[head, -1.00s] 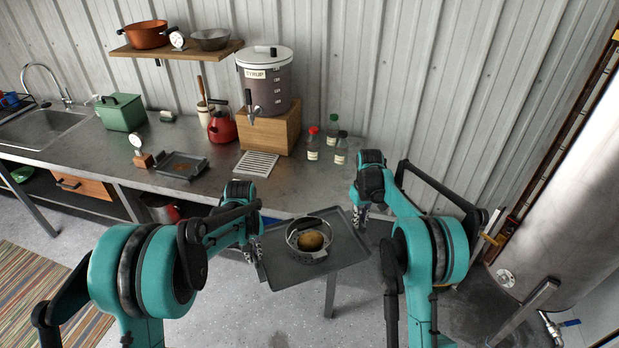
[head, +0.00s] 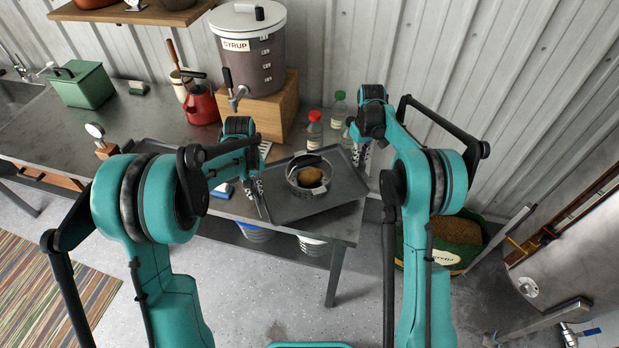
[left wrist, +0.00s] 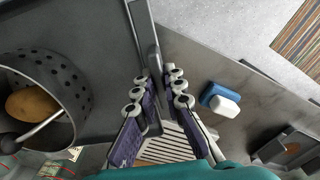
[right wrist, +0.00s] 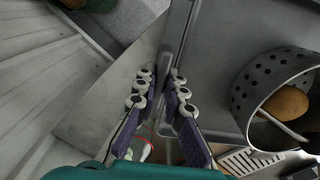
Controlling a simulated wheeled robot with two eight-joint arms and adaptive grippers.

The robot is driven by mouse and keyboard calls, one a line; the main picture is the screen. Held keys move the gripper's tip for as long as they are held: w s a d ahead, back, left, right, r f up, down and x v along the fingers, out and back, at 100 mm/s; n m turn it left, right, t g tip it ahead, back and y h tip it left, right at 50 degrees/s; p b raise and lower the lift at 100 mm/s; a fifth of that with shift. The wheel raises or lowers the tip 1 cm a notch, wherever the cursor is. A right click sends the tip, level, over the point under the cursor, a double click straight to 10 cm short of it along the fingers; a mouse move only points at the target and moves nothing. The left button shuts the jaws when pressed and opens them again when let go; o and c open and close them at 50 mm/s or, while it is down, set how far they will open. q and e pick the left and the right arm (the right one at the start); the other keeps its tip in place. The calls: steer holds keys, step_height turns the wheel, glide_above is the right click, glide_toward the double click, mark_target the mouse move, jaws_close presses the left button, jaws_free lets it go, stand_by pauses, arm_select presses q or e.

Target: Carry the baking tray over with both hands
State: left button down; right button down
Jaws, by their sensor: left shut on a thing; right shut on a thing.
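The dark grey baking tray (head: 335,200) is held between my two grippers, over the right end of the metal counter. It looks roughly level; I cannot tell whether it touches the counter. A perforated metal pot (head: 293,181) with a handle stands on it, with a brown potato-like thing (head: 309,176) inside. My left gripper (head: 261,205) is shut on the tray's left rim, which shows between its fingers in the left wrist view (left wrist: 158,105). My right gripper (head: 362,160) is shut on the tray's right rim, seen in the right wrist view (right wrist: 166,100).
The counter (head: 235,215) also bears a syrup dispenser (head: 252,60) on a wooden block, a red kettle (head: 201,104), bottles (head: 314,130) behind the tray and a second dark tray (head: 150,148). A sponge (left wrist: 222,101) lies near my left gripper. A green-rimmed basket (head: 455,258) stands right on the floor.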

arm_select(q)
steer(key=shift+r, duration=0.1)
arm_select(e)
steer(key=shift+w+r, duration=0.1)
steer(key=shift+r, duration=0.1)
